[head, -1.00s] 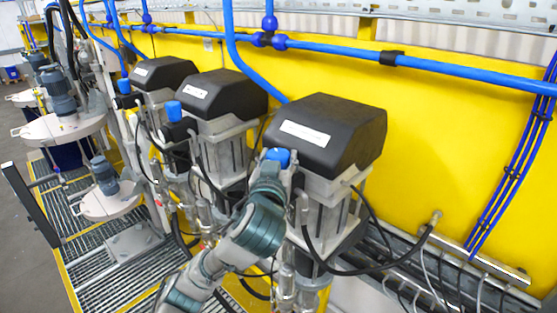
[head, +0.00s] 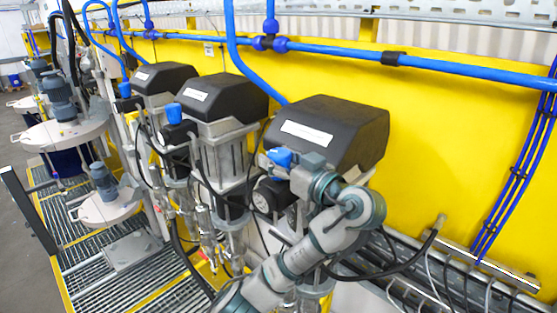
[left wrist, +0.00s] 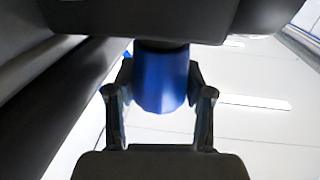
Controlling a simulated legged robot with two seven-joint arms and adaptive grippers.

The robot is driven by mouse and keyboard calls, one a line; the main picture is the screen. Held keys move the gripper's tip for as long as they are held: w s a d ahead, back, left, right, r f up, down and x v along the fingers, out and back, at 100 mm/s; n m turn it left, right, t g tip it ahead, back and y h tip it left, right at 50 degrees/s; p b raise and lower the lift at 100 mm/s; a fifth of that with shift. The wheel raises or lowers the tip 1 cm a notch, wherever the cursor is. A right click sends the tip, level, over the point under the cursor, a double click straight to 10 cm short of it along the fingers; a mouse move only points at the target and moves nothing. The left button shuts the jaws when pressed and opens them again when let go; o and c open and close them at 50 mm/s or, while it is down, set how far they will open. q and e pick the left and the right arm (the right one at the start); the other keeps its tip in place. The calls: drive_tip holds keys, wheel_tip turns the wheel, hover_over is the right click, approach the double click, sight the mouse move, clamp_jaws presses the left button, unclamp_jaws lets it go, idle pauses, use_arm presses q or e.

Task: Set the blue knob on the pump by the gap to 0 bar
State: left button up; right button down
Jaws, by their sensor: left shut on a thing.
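The nearest pump has a black cover (head: 345,130) with a white label, over a grey metal body. Its blue knob (head: 279,157) sits at the cover's front left corner. My left gripper (head: 290,160) is at this knob, reaching it from the right, with my arm bent below the cover. In the left wrist view the blue knob (left wrist: 160,82) stands between the two dark fingers of my left gripper (left wrist: 160,100), which are shut on it. The knob's scale and pressure reading cannot be seen. My right gripper is not in view.
Two similar pumps stand behind to the left, with blue knobs (head: 174,113) and (head: 124,89). Black hoses (head: 385,272) loop around the nearest pump. A blue pipe (head: 450,70) runs along the yellow wall (head: 450,130). Drum lids with motors stand over grating at left.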

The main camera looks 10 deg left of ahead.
use_arm(q)
drive_tip(key=shift+r+n+g+y, duration=0.15)
drive_tip(key=shift+n+g+y, duration=0.45)
drive_tip(key=shift+g, duration=0.1)
drive_tip(key=o, duration=1.2)
drive_tip(key=shift+d, duration=0.1)
drive_tip(key=shift+c, duration=0.2)
drive_tip(key=shift+s, duration=0.1)
